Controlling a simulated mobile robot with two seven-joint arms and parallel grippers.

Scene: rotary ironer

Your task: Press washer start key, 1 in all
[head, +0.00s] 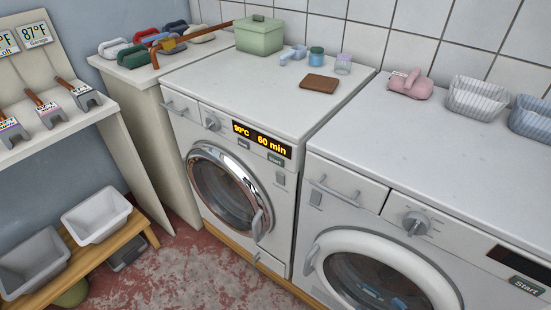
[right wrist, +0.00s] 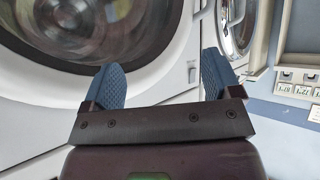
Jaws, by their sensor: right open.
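Two white front-loading machines stand side by side in the head view. The left machine (head: 230,150) has a chrome-ringed door and a lit display (head: 262,139) reading 90°C and 60 min, with a small Start key (head: 275,160) below it. The right machine (head: 345,215) has a white-ringed door, a dark display (head: 518,259) and a dark Start key (head: 527,286) near the right edge. My right gripper (right wrist: 162,82) is open and empty in the right wrist view, in front of a large round door (right wrist: 85,35). Neither gripper shows in the head view.
A green lidded box (head: 260,36), small jars, a brown pad (head: 319,84), a pink item (head: 405,84) and baskets (head: 478,97) stand on the tops. The red floor before the left machine is clear.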

